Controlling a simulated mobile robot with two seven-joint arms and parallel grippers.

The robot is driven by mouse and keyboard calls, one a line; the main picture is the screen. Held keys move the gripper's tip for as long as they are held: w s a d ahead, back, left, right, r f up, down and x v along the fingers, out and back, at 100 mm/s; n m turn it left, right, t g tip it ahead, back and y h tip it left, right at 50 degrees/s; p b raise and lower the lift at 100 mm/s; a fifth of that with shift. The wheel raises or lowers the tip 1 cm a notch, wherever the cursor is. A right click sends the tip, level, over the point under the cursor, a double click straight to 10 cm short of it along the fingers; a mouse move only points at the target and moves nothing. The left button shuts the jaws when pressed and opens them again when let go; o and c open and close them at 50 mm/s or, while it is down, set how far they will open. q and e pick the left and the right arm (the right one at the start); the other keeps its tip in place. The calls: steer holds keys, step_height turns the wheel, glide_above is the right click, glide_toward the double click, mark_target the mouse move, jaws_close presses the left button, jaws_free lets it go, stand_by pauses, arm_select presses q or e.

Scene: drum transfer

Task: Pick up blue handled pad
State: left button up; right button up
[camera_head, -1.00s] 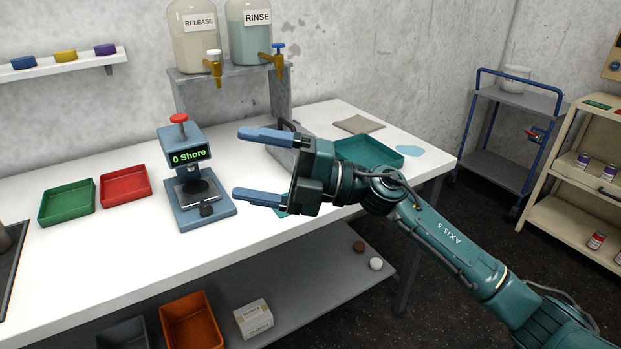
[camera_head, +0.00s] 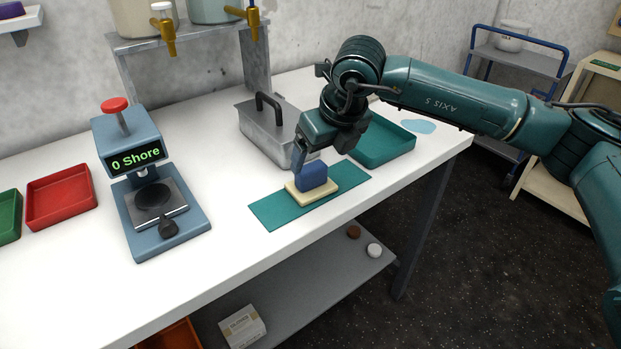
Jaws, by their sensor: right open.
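The handled pad has a cream base (camera_head: 326,193) and a block-shaped blue handle (camera_head: 313,177) on top. It lies flat on a green mat (camera_head: 275,208) near the table's front edge. My right gripper (camera_head: 309,163) points down right over the handle, with its jaws apart. One blue-grey finger shows at the handle's upper left; the other is hidden by the hand or the handle. I cannot tell whether the fingers touch the handle. My left gripper is not in view.
A grey metal box with a black handle (camera_head: 265,125) stands close behind the mat. A teal tray (camera_head: 385,145) lies to the right. The hardness tester (camera_head: 160,200) and red tray (camera_head: 62,197) stand left. White table between tester and mat is clear.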

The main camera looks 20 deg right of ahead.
mark_target(312, 167)
steer(key=shift+w+p+x, duration=0.2)
steer(key=shift+p+x, duration=0.1)
steer(key=shift+x, duration=1.5)
steer(key=shift+w+p+x, duration=0.15)
steer(key=shift+p+x, duration=0.1)
steer(key=shift+x, duration=1.5)
steer(key=shift+a+r, duration=0.15)
steer(key=shift+a, duration=0.05)
steer(key=shift+c, duration=0.4)
steer(key=c, duration=1)
